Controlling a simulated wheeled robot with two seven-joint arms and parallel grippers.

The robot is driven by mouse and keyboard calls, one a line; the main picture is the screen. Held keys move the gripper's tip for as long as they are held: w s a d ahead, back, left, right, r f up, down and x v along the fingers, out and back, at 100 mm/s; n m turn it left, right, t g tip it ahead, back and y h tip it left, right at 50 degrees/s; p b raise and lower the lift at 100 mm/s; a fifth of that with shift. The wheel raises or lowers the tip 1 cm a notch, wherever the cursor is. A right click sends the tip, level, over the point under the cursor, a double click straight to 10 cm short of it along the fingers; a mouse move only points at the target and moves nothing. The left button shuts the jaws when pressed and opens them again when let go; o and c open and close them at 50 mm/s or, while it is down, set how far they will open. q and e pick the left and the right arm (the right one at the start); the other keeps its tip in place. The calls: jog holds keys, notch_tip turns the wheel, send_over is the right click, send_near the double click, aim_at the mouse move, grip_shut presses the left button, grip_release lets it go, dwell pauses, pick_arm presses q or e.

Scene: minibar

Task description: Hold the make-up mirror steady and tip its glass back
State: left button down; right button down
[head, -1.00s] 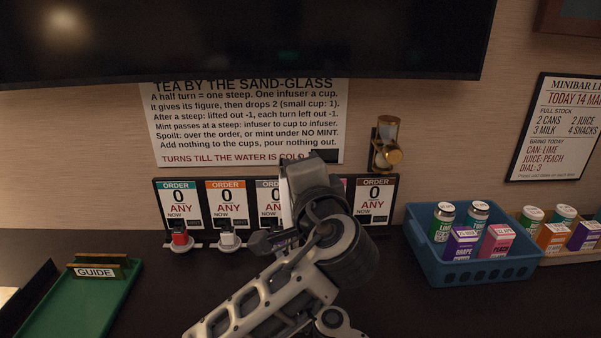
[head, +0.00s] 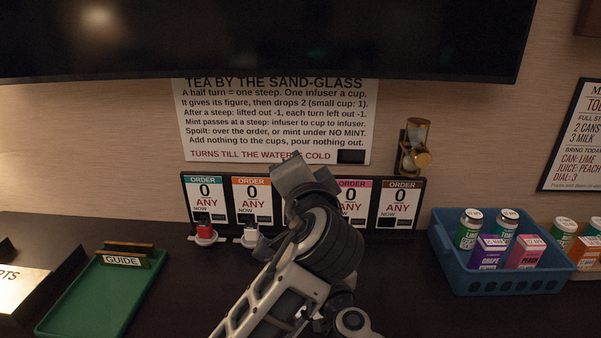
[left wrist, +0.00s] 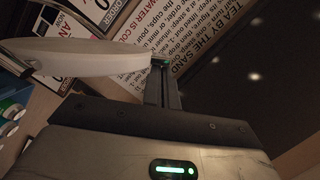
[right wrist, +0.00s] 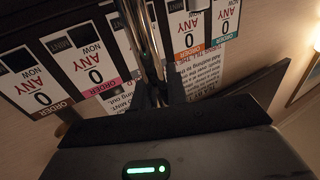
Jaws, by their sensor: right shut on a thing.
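In the left wrist view the make-up mirror's thick white round head (left wrist: 85,58) shows nearly edge-on at the upper left. My left gripper (left wrist: 163,68) has its fingers together, with the tips at the right end of the white rim. I cannot tell whether they touch it. In the right wrist view my right gripper (right wrist: 158,88) is shut on the mirror's shiny metal stem (right wrist: 140,38). In the head view one of my arms covers the middle, and I cannot make out the mirror behind it.
Order cards (head: 204,200) stand along the wall behind the arm, with small infusers in front. A sand-glass (head: 414,145) hangs at right. A blue basket (head: 490,282) of cans and cartons stands at right, a green tray (head: 85,305) at left. A screen (head: 260,35) overhangs above.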

jog(key=shift+d+f, duration=0.1)
dwell(0.3)
pick_arm(q)
jog(key=f+v, duration=0.1)
jog(key=v, duration=0.6)
jog(key=shift+s+r, duration=0.25)
jog(key=shift+r, duration=0.25)
jog(key=shift+d, duration=0.1)
pick_arm(e)
jog(key=c, duration=1.3)
grip_release()
